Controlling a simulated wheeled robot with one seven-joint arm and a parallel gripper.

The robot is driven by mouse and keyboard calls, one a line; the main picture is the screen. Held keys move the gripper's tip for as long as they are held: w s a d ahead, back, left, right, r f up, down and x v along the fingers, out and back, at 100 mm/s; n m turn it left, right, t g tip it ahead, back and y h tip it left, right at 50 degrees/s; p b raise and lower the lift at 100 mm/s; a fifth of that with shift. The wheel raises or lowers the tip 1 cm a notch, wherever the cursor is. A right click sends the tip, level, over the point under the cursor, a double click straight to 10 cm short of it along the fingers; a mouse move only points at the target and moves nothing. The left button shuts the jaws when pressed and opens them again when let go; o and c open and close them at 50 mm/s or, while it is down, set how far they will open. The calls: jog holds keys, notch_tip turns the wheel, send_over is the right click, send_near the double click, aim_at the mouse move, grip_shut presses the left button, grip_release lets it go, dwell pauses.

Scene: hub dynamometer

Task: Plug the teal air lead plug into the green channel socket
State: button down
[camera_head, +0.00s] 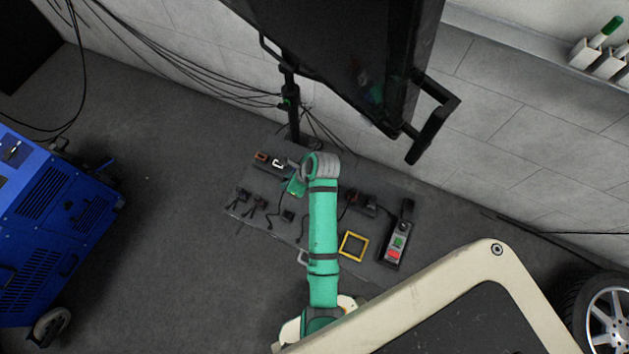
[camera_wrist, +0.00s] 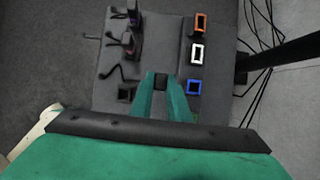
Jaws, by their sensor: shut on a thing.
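My gripper (camera_wrist: 161,80) has its teal fingers shut on a small dark block, the plug (camera_wrist: 161,84), over the grey table. No teal colour shows on the held plug, so I cannot tell its marking. In the wrist view, a row of framed sockets stands to the right of the fingers: orange (camera_wrist: 200,24), white (camera_wrist: 197,53) and blue (camera_wrist: 194,87). The gripper is apart from them, level with the blue one. In the head view, my gripper (camera_head: 296,186) is partly covered by my wrist.
Dark plugs with black cables (camera_wrist: 129,42) stand left of the fingers. A yellow frame (camera_head: 353,246) and a button box (camera_head: 395,245) lie on the table's right part. A large black screen (camera_head: 350,50) hangs over the back edge. A blue machine (camera_head: 50,220) stands at left.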

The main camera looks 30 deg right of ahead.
jog(key=s+d, duration=0.4)
jog(key=s, duration=0.1)
jog(key=shift+s, duration=0.2)
dwell(0.7)
jog(key=shift+w+d, duration=0.1)
jog(key=shift+d, duration=0.05)
jog(key=w+d, duration=0.4)
jog(key=d, duration=0.2)
jog(key=shift+w, duration=0.4)
dwell(0.9)
jog(key=shift+f, duration=0.45)
jog(key=shift+f, duration=1.5)
dwell(0.4)
